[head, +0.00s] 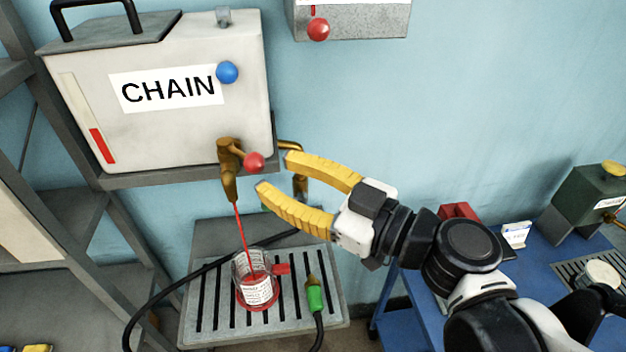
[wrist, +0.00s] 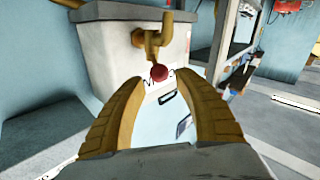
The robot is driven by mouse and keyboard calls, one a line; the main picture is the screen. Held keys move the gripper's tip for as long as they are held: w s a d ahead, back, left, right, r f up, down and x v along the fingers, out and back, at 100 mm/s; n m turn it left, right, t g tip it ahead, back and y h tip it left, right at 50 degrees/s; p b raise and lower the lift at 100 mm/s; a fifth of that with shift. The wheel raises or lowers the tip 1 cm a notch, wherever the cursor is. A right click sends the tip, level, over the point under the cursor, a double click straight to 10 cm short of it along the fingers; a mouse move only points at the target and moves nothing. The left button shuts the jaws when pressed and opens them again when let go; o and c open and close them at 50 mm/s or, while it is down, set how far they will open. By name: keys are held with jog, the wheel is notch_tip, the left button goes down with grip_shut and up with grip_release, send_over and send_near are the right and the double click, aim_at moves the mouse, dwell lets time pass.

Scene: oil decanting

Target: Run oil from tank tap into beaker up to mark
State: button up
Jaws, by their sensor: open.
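The white tank (head: 170,140) labelled CHAIN stands on a shelf, with a red level strip low on its sight gauge. Its brass tap (head: 229,172) has a lever ending in a red knob (head: 254,162). A thin stream of red oil (head: 243,228) runs from the spout into the clear beaker (head: 241,268) on the slotted drip tray (head: 205,320). Red shows low in the beaker; its mark cannot be made out. My gripper (head: 272,171) is open and empty, just right of the knob. In the wrist view the red knob (wrist: 159,73) shows beyond and between the fingertips.
A green-ended hose nozzle (head: 315,294) lies on the tray right of the beaker, with a black hose. A grey box with a red knob (head: 318,29) hangs above. A blue bench (head: 540,265) stands at right.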

jog(key=v, duration=0.6)
jog(key=shift+s+d, duration=0.2)
jog(key=shift+d, duration=0.05)
dwell(7.2)
